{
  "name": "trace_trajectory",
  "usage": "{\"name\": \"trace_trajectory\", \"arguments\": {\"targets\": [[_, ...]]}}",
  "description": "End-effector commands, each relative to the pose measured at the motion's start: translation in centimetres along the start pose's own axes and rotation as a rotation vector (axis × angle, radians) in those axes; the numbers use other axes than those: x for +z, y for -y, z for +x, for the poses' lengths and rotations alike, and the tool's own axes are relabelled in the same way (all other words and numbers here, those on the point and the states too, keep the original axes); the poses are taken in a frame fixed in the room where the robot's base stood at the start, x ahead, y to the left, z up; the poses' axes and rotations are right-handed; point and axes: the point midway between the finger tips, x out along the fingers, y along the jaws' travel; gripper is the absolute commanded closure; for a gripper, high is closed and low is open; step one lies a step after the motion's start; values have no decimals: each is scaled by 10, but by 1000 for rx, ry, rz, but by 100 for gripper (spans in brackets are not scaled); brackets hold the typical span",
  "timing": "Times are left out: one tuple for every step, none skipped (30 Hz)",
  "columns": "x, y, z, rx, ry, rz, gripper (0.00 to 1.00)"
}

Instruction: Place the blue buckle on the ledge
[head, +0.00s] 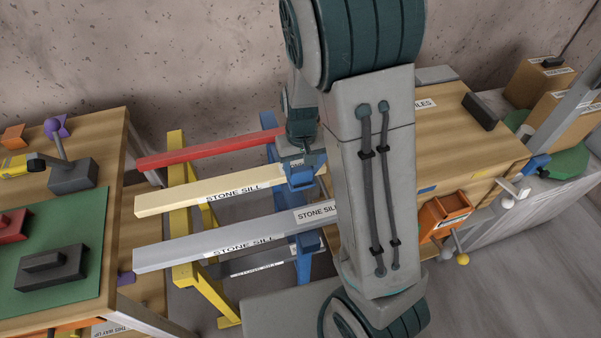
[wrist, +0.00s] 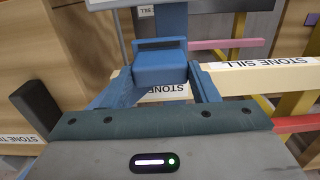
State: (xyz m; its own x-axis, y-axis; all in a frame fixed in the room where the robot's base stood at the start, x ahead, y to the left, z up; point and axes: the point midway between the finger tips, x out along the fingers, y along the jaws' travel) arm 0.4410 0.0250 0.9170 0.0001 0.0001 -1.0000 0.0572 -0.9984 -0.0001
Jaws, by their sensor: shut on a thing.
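The blue buckle (wrist: 160,70) is a blocky blue piece with a dark slot, seen in the wrist view between the two blue fingers of my gripper (wrist: 160,88). My gripper is shut on it. In the head view, my gripper (head: 301,162) is partly hidden by my arm, and the buckle (head: 303,183) shows small below it. It is near the right end of the cream bar (head: 185,198) labelled STONE SILL; this bar also passes behind the buckle in the wrist view (wrist: 235,80). I cannot tell whether they touch. No label reads "ledge".
A red bar (head: 210,148) and a grey STONE SILL bar (head: 200,246) flank the cream one. Yellow (head: 178,190) and blue (head: 302,265) trestles stand beneath them. A left bench (head: 95,130) holds clamps and blocks; a wooden bench (head: 450,135) stands at the right.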

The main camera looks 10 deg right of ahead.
Motion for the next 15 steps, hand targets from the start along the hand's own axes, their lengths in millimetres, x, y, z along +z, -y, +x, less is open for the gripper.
{"name": "trace_trajectory", "arguments": {"targets": [[0, 1, 3, 1, 1, 0, 70], [0, 1, 6, 1, 2, 0, 70], [1, 1, 11, 1, 4, 1, 70], [1, 1, 15, 1, 4, 2, 70], [1, 1, 20, 1, 5, 3, 70], [1, 1, 25, 2, 6, 1, 70], [1, 1, 29, 1, 4, 1, 70], [1, 1, 32, 0, 5, 2, 70], [1, 1, 36, 0, 4, 1, 70], [1, 1, 38, 1, 2, 0, 70], [0, 1, 40, 1, 2, 0, 70], [0, 1, 41, 0, 1, 0, 70], [0, 1, 41, 0, 1, 0, 70], [0, 1, 41, 0, 1, 0, 70], [0, 1, 41, 0, 0, 0, 70]]}}
